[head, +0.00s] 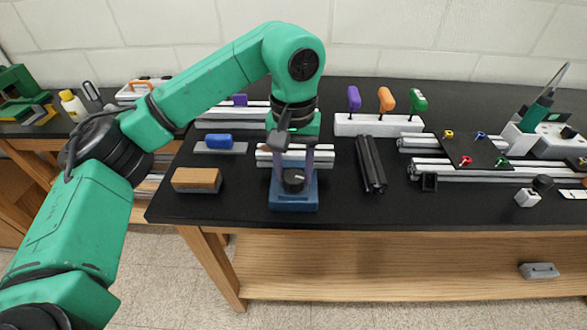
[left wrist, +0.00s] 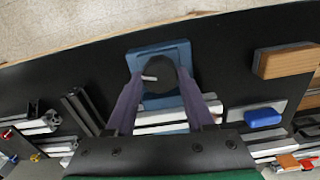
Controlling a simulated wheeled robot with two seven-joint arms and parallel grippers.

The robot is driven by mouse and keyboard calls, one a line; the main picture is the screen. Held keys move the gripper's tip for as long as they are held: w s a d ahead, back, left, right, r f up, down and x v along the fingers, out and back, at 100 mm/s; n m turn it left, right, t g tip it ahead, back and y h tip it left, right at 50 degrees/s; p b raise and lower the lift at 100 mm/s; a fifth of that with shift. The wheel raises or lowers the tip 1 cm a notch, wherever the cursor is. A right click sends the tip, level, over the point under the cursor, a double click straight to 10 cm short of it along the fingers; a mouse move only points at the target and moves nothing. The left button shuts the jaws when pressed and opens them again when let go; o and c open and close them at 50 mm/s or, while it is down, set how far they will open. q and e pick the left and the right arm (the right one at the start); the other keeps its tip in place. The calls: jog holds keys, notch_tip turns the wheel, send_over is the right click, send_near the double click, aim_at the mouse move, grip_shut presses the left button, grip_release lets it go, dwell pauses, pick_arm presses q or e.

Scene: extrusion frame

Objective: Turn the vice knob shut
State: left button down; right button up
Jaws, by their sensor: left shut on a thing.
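The blue vice (head: 294,198) stands near the front edge of the black bench. Its dark round knob (head: 293,181) with a pale mark is on its near part. In the left wrist view the knob (left wrist: 159,76) sits between the fingertips, over the blue vice body (left wrist: 139,58). My left gripper (head: 292,178) reaches down from above with its purple fingers on either side of the knob, shut on it. A silver extrusion (head: 264,156) lies at the vice, partly hidden by the gripper. My right gripper is not in view.
A wooden block (head: 197,180) and a blue-topped piece (head: 218,141) lie left of the vice. Black extrusions (head: 370,164) lie to the right. A white rack of coloured-handled tools (head: 379,126) stands behind. Bench surface between the vice and black extrusions is clear.

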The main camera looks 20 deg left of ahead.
aim_at(293, 175)
pick_arm(q)
jog(key=shift+w+r, duration=0.1)
jog(key=shift+r, duration=0.05)
jog(key=shift+c, duration=1.9)
grip_release()
jog(key=shift+o, duration=0.6)
notch_tip(293, 175, up, 14)
jog(key=p, duration=0.3)
jog(key=shift+r, duration=0.2)
